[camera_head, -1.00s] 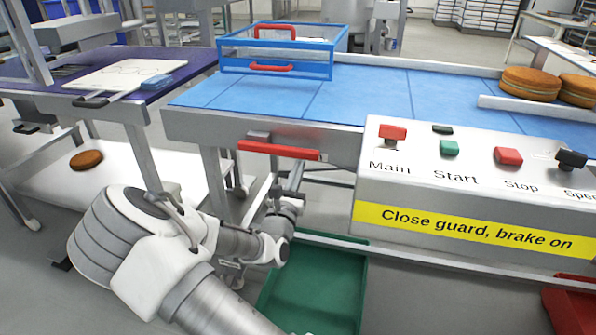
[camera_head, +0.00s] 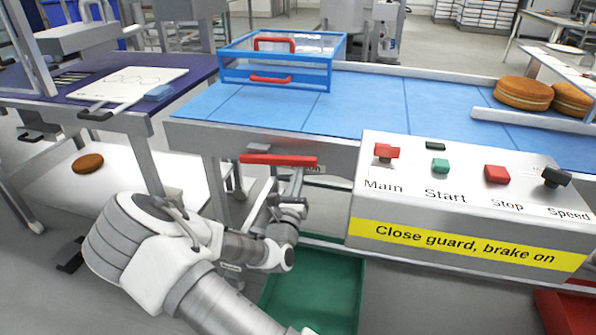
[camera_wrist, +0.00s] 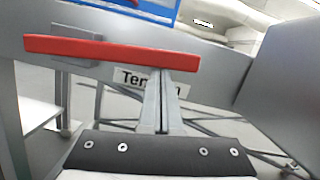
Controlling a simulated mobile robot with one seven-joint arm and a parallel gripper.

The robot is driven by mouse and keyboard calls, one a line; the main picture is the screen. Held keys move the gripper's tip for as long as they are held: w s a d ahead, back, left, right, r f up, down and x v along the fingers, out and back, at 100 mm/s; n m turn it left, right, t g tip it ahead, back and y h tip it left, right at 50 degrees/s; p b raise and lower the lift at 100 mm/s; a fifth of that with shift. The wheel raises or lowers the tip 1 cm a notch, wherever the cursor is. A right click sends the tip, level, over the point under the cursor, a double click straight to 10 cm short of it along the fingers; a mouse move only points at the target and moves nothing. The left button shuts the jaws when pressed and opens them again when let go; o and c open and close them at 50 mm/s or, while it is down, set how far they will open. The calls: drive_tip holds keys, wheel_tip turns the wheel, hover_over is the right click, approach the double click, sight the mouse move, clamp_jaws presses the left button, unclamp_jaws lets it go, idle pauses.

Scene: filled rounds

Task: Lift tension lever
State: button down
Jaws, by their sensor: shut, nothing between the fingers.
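The tension lever is a red bar (camera_head: 278,160) in front of the conveyor's grey front rail, left of the control box. In the wrist view the red lever (camera_wrist: 100,48) runs across the upper part, its left end slightly higher than its right. My gripper (camera_head: 298,178) is shut and empty, below the lever's right part. In the wrist view the closed fingers of my gripper (camera_wrist: 160,80) point up, with their tips at the bar's lower edge near its right end. Whether they touch it I cannot tell. A partly hidden label (camera_wrist: 130,80) starting "Ten" is on the rail behind.
A control box (camera_head: 470,225) with buttons stands close to the right. A green bin (camera_head: 315,290) lies below my gripper. A blue-framed guard (camera_head: 275,78) stands on the blue belt (camera_head: 375,95). A low white shelf (camera_head: 130,185) with a brown round is on the left.

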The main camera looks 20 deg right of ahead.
sight(297, 159)
wheel_tip(297, 159, up, 2)
drive_tip(key=p, duration=0.1)
drive_tip(key=n+p, duration=0.1)
drive_tip(key=p, duration=0.1)
drive_tip(key=shift+r+n+y, duration=0.2)
drive_tip(key=shift+n+y, duration=0.1)
wheel_tip(297, 159, up, 3)
drive_tip(key=n+p, duration=0.1)
drive_tip(key=p, duration=0.2)
drive_tip(key=n+y+p, duration=0.1)
drive_tip(key=n+p, duration=0.1)
drive_tip(key=p, duration=0.1)
drive_tip(key=shift+w+a+f, duration=0.1)
drive_tip(key=shift+a+f, duration=0.05)
drive_tip(key=shift+f, duration=0.05)
drive_tip(key=w+a+r+n+y+p, duration=0.3)
drive_tip(key=a+r+n+p, duration=0.3)
drive_tip(key=p, duration=1.2)
drive_tip(key=shift+w+a+r+n, duration=0.35)
drive_tip(key=shift+r+n, duration=0.65)
drive_tip(key=shift+n, duration=1.4)
drive_tip(key=shift+d, duration=0.1)
